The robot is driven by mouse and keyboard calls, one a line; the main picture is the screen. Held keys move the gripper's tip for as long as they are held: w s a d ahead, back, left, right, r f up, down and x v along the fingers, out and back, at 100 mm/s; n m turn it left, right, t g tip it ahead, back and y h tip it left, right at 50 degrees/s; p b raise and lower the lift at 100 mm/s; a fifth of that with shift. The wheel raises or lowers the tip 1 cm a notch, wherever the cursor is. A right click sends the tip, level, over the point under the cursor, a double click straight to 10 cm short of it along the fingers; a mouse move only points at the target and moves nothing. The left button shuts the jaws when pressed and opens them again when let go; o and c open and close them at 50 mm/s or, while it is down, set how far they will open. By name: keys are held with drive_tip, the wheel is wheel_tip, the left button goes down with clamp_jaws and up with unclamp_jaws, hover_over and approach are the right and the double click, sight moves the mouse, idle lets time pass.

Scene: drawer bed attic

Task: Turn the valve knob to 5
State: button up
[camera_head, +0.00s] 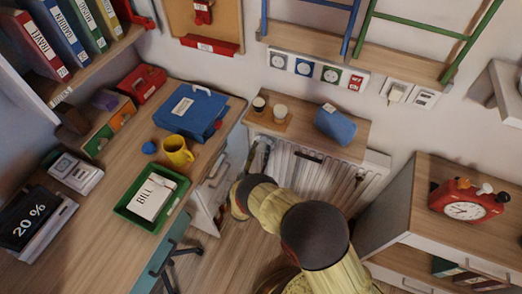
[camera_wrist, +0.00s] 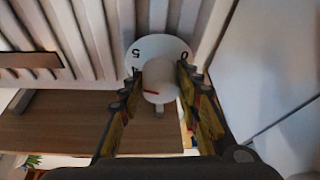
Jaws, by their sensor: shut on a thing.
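The valve knob (camera_wrist: 158,80) is a pale cylinder in front of a round white dial plate (camera_wrist: 150,45), in the middle of the wrist view. A 5 shows at the plate's left and a 0 at its right, both turned over in the picture; another mark below the 5 is partly hidden. A short red line shows on the knob's lower part. My gripper (camera_wrist: 160,85) has one finger on each side of the knob and is shut on it. In the head view my arm hides most of the valve area beside the white radiator (camera_head: 320,170).
A wooden shelf (camera_head: 343,129) above the radiator holds a blue box (camera_head: 335,124) and two cups. The desk (camera_head: 115,190) is to the left and a cabinet (camera_head: 430,170) to the right. A white panel (camera_wrist: 270,70) stands close right of the gripper.

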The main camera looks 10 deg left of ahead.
drive_tip(key=shift+f+m+h, duration=0.2)
drive_tip(key=shift+m+h, duration=0.8)
drive_tip(key=shift+m, duration=0.5)
drive_tip(key=o, duration=1.1)
drive_tip(key=shift+r, duration=0.1)
drive_tip(key=v, duration=1.2)
drive_tip(key=shift+a+r, duration=0.1)
drive_tip(key=shift+r, duration=0.05)
